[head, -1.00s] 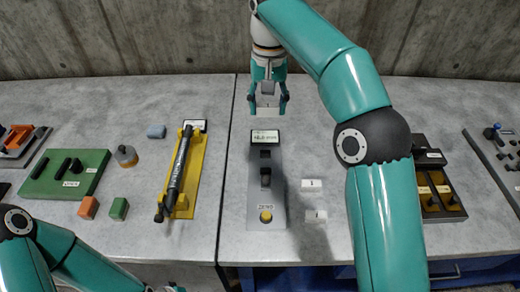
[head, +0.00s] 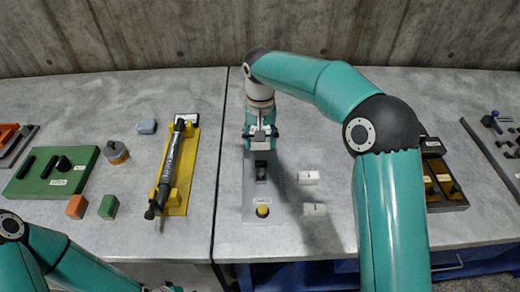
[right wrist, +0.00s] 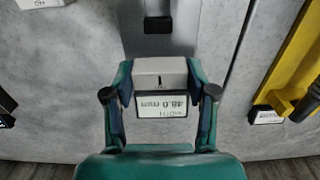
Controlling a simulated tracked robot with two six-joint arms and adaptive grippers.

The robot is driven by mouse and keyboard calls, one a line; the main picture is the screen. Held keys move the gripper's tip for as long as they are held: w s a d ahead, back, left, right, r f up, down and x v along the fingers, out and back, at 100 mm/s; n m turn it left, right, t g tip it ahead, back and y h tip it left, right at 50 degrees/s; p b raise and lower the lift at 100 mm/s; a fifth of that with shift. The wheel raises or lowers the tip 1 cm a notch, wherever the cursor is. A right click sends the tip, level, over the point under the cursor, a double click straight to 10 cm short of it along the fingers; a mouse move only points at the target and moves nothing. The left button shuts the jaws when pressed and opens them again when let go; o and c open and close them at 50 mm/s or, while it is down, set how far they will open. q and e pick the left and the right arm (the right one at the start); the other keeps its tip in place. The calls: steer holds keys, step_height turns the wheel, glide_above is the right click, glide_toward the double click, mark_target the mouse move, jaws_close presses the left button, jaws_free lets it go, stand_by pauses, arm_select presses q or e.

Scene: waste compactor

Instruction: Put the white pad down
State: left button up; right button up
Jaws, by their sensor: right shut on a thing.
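My right gripper (head: 261,138) is over the far end of the grey gauge (head: 262,208). In the right wrist view its fingers (right wrist: 160,82) are shut on the sides of a white pad (right wrist: 160,70) with a small dark mark on top.
Two white blocks (head: 308,177) (head: 314,209) lie right of the gauge. A yellow holder (head: 185,195) with a black tool stands left, across the table seam. A green board (head: 50,172) is further left. Bare table lies between gauge and seam.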

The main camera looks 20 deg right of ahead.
mark_target(261, 149)
steer(key=shift+f, duration=1.95)
steer(key=shift+f, duration=0.2)
steer(key=o, duration=1.1)
steer(key=shift+r, duration=0.1)
steer(key=shift+o, duration=0.2)
steer(key=shift+r, duration=0.1)
step_height(261, 149, up, 12)
steer(key=shift+r+p, duration=0.1)
steer(key=shift+p, duration=0.25)
